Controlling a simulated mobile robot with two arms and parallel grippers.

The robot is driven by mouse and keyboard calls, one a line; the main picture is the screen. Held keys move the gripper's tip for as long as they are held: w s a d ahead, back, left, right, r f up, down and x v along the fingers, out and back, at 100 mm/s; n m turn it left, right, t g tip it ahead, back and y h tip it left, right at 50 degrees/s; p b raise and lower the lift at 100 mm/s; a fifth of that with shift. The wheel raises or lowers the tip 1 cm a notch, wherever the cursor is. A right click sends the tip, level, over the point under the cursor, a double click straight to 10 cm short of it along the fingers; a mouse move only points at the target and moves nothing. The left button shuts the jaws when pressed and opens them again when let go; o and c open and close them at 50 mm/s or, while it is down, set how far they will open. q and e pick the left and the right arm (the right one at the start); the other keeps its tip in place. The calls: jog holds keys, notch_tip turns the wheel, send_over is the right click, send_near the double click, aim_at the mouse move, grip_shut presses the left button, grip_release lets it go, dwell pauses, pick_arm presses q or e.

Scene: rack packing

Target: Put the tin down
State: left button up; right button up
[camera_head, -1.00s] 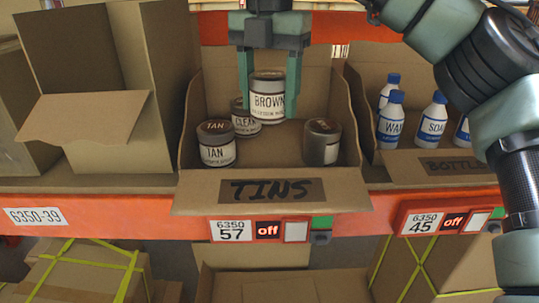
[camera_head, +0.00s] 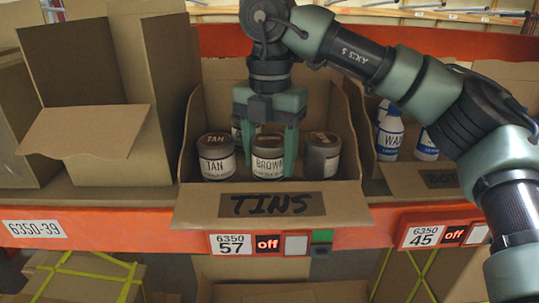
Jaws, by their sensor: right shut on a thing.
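The BROWN tin (camera_head: 268,163) is low in the TINS box (camera_head: 335,196), between the TAN tin (camera_head: 216,157) on the left and another dark-lidded tin (camera_head: 322,156) on the right. My right gripper (camera_head: 268,150) comes down from above with one green finger on each side of the BROWN tin and is shut on it. The tin looks upright. Whether its base touches the box floor is hidden. A further tin (camera_head: 236,130) stands behind, mostly hidden by the gripper. My left gripper is not in view.
An open cardboard box (camera_head: 100,128) stands to the left on the shelf. The bottles box (camera_head: 425,180) with white and blue bottles (camera_head: 390,138) is to the right, partly behind my arm. The orange shelf edge (camera_head: 140,237) runs along the front.

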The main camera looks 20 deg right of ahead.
aim_at(270, 139)
jog(key=o, duration=1.5)
jog(key=shift+r, duration=0.25)
notch_tip(270, 139, up, 2)
jog(key=shift+r, duration=0.25)
notch_tip(270, 139, up, 9)
jog(key=shift+r+p, duration=0.15)
jog(key=shift+p, duration=0.45)
